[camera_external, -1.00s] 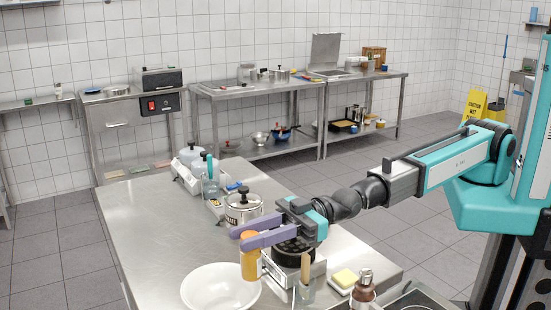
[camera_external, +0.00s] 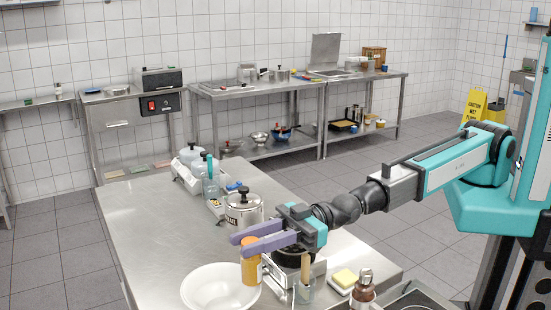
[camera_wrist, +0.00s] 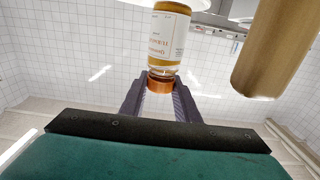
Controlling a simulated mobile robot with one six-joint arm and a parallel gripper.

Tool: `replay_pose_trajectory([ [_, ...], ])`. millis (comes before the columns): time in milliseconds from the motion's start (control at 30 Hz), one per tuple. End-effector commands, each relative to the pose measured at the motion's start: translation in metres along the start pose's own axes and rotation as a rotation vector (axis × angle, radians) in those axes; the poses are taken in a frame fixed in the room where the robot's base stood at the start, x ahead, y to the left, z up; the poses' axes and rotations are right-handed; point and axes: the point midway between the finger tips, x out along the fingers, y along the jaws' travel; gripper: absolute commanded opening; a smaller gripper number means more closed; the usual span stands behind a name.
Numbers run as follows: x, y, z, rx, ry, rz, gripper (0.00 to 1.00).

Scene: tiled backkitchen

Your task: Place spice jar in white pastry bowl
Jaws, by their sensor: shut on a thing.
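The spice jar (camera_external: 251,268) is yellow-orange and upright in the external view, in front of the right rim of the white pastry bowl (camera_external: 196,293). My gripper (camera_external: 239,242) has purple fingers and is shut on the jar near its top. The wrist view shows the jar (camera_wrist: 165,42) with a white label and orange cap, the cap end between my fingertips (camera_wrist: 160,88). Whether the jar's base touches the counter or bowl is hard to tell. The bowl's inside looks empty.
A lidded steel pot (camera_external: 243,208) stands behind my gripper. A wooden handle (camera_external: 306,268) rises close to its right and looms as a brown cylinder (camera_wrist: 277,48) in the wrist view. The counter's left side (camera_external: 140,220) is clear.

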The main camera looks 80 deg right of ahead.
Motion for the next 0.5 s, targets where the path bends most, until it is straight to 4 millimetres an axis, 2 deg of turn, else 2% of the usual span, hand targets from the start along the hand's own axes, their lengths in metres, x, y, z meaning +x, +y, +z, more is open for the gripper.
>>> replay_pose_trajectory([
  [400, -0.0005, 0.0, 0.0099, 0.003, -0.008, 0.0, 0.0],
  [433, -0.0006, 0.0001, 0.0108, 0.003, -0.01, 0.0, 0.3],
  [500, -0.0007, 0.0001, 0.0117, 0.004, -0.012, 0.0, 0.42],
])
